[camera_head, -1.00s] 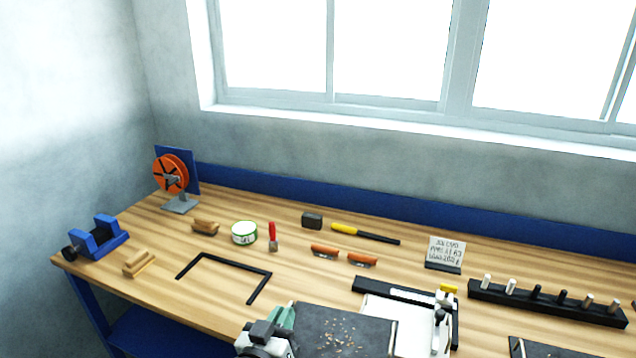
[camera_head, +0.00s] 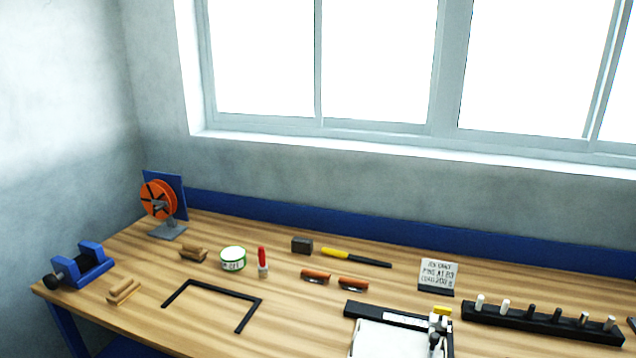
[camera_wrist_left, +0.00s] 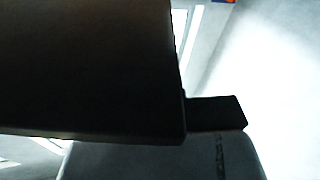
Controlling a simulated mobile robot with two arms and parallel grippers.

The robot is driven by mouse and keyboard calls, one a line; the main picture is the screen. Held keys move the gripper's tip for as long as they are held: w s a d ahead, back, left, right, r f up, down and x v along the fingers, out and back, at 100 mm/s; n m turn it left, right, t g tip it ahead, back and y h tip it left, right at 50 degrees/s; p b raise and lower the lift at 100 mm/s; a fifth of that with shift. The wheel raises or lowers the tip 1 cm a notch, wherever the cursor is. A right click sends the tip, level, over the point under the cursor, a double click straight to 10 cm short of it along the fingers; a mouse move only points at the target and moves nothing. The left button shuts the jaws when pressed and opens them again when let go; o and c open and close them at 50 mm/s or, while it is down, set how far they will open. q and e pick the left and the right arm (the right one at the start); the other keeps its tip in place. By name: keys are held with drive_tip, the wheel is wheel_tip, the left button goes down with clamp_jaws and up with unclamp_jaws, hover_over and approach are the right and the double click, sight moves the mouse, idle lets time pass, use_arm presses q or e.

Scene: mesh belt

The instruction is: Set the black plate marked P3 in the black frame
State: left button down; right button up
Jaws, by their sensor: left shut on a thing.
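A black frame (camera_head: 222,290), three thin bars with an open near side, lies flat on the wooden bench at the left. In the left wrist view a large dark plate (camera_wrist_left: 90,65) fills the upper left, close to the camera. No P3 mark is readable on it. My left gripper (camera_wrist_left: 215,113) shows there as a dark finger against the plate's edge, shut on the plate. The other finger is hidden. Neither the plate nor either gripper shows in the head view now. My right gripper is not in view.
Around the frame are a wooden block (camera_head: 123,291), a white-green tin (camera_head: 233,258), a red-handled tool (camera_head: 262,262) and orange-handled tools (camera_head: 315,276). A white board with a black bar and clamp (camera_head: 385,338) stands right. A peg rack (camera_head: 540,322) is farther right. The frame's inside is clear.

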use_arm(q)
drive_tip(key=shift+r, duration=0.1)
drive_tip(key=w+d+m+h+p, duration=0.1)
drive_tip(key=w+d+h, duration=0.1)
drive_tip(key=w+d, duration=0.3)
drive_tip(key=w+d+r+m+h, duration=0.1)
drive_tip(key=w+d, duration=0.4)
drive_tip(key=w, duration=0.6)
drive_tip(key=m+h, duration=0.1)
drive_tip(key=h, duration=0.1)
drive_tip(key=shift+w+d+g+h+p, duration=0.25)
drive_tip(key=shift+w+g+h+p, duration=0.05)
drive_tip(key=shift+g+p, duration=0.1)
